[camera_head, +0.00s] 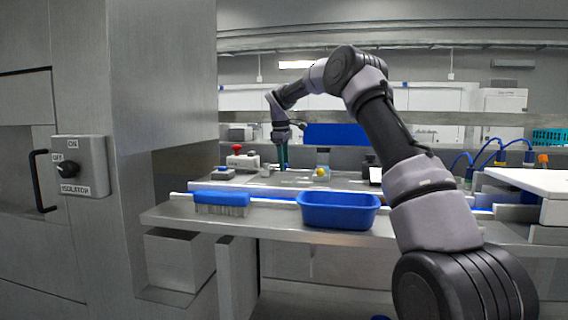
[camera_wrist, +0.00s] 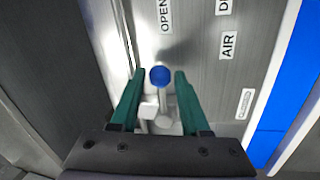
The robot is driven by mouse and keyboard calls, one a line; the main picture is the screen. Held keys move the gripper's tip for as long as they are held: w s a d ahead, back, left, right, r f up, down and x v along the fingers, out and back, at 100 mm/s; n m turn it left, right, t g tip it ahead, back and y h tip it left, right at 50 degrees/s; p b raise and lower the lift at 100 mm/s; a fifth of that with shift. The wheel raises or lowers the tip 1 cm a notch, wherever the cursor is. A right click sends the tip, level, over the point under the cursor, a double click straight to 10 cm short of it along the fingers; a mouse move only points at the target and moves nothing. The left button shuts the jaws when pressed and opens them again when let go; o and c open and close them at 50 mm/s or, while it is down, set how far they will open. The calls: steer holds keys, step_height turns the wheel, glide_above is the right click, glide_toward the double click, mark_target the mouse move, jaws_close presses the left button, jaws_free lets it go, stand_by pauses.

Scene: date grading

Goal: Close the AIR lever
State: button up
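The lever with a round blue knob (camera_wrist: 160,76) and a pale metal stem shows in the wrist view, beside an AIR label (camera_wrist: 228,44) on a grey metal panel. An OPEN label (camera_wrist: 165,14) is near the top. My gripper (camera_wrist: 159,88) is open, its two green fingers on either side of the lever with visible gaps. Contact cannot be made out. In the head view my gripper (camera_head: 282,160) points down over the back of the bench; the lever is not clear there.
A blue-backed brush (camera_head: 221,198) and a blue tub (camera_head: 338,210) are on the front shelf. A red button box (camera_head: 240,158) stands left of my gripper. A blue strip (camera_wrist: 292,85) runs right of the panel. A steel cabinet with an isolator switch (camera_head: 82,166) fills the left.

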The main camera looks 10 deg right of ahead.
jaws_close()
stand_by(1.2)
